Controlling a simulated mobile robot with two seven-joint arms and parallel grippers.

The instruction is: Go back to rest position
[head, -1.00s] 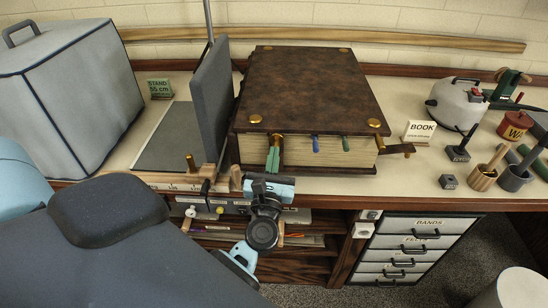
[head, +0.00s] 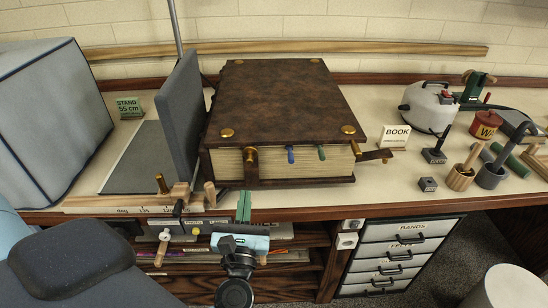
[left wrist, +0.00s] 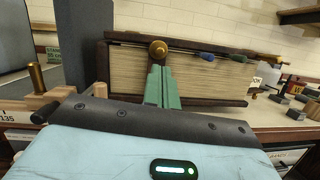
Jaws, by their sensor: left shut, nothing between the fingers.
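My left gripper (head: 243,206) has green fingers, closed together with nothing between them. It is just in front of the bench's front edge, below the big brown book. In the left wrist view the green fingers (left wrist: 162,88) point up in front of the book's page edges (left wrist: 205,75). The large leather-covered book (head: 285,95) lies flat on the bench with brass studs on its cover. A brown strap with a brass knob (head: 251,157) hangs on its front face; another strap sticks out at the right corner. My right gripper is not in view.
A grey upright panel (head: 180,115) stands left of the book, beside a grey covered box (head: 45,120). A BOOK sign (head: 395,137), a kettle-like pot (head: 428,108) and several tools stand at the right. Labelled drawers (head: 400,255) are below.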

